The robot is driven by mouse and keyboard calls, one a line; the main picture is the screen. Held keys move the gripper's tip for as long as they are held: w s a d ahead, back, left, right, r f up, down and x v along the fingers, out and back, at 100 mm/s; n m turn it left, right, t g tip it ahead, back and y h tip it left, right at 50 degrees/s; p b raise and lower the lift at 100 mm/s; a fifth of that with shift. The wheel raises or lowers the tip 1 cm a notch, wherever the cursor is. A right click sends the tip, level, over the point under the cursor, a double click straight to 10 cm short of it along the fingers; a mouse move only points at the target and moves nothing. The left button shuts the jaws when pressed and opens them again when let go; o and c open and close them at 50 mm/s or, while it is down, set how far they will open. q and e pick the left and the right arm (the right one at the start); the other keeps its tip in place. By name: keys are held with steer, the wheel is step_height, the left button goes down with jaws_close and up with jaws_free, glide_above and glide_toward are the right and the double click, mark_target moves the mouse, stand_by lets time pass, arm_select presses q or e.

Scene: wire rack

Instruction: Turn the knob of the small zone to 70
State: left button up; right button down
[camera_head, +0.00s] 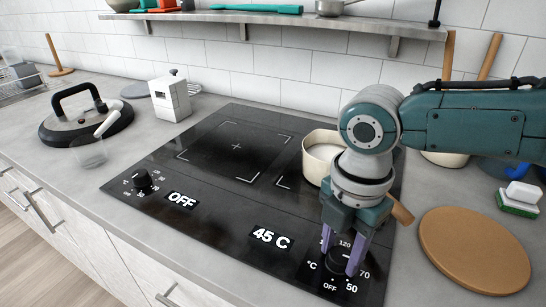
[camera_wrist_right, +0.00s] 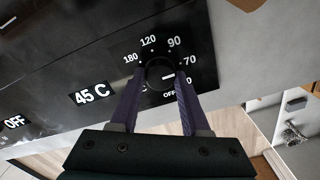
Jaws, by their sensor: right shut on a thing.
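The right-hand black cooktop (camera_head: 215,215) knob (camera_head: 338,264) sits near the front right corner, inside a dial printed OFF, 50, 70, 90, 120 and 180. In the right wrist view the same knob (camera_wrist_right: 158,72) has a white mark pointing right, roughly between 50 and 70. The display (camera_head: 270,237) beside it reads 45 C. My right gripper (camera_head: 343,258) comes down from above, its two purple fingers shut on this knob, one on each side. The fingers partly hide the dial labels. My left gripper is not in view.
A second knob (camera_head: 142,179) is at the left, with a display (camera_head: 181,200) reading OFF. A cream pot (camera_head: 318,143) stands on the right cooking zone, partly behind my arm. A round wooden board (camera_head: 474,250) and a sponge (camera_head: 519,197) lie to the right.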

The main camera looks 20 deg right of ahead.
mark_target(339, 256)
steer(key=shift+a, duration=0.1)
steer(key=shift+c, duration=1.9)
jaws_free()
step_height(339, 256, up, 10)
steer(key=p, duration=0.1)
